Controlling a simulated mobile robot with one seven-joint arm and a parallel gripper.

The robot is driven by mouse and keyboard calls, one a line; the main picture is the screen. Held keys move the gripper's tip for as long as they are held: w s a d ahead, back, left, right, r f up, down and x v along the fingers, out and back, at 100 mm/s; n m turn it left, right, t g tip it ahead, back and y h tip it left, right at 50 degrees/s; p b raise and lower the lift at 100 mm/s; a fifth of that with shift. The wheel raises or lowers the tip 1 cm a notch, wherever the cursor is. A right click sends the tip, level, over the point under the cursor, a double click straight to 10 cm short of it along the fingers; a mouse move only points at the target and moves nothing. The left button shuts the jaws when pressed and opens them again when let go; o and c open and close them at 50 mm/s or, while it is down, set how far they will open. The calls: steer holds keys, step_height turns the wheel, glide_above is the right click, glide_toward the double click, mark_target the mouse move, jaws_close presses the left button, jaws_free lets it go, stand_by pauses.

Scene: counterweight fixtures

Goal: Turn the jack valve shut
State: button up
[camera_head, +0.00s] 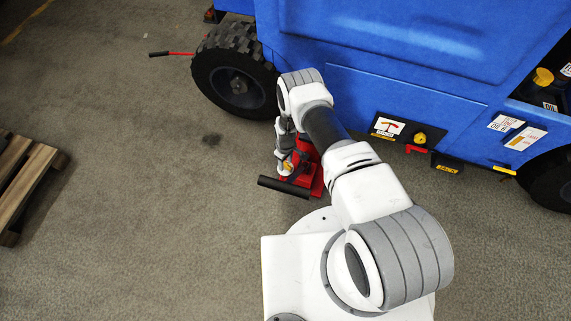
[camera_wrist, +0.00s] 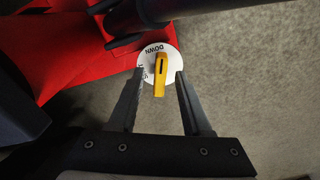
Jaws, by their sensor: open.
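The red jack (camera_head: 316,181) stands on the floor beside the blue vehicle, partly hidden by my arm. In the wrist view its red body (camera_wrist: 62,75) fills the upper left. The yellow valve handle (camera_wrist: 160,66) sits on a white round dial (camera_wrist: 150,51) marked "DOWN"; a second marking is partly hidden. The handle points up and down in that view. My gripper (camera_wrist: 159,78) is open, one finger on each side of the handle, with no clear contact visible. In the head view my gripper (camera_head: 287,164) is over the jack's near left side, small and partly hidden.
A black bar (camera_head: 283,187) sticks out leftward from the jack, near my gripper. The blue vehicle (camera_head: 400,45) with its wheel (camera_head: 236,82) stands behind. A red rod with a black grip (camera_head: 170,53) juts out left of the wheel. A wooden pallet (camera_head: 28,185) lies left; floor between is clear.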

steer(key=shift+f, duration=0.2)
jaws_close()
steer(key=shift+m, duration=0.3)
steer(key=m, duration=1.2)
steer(key=shift+m, duration=0.4)
stand_by(0.6)
jaws_free()
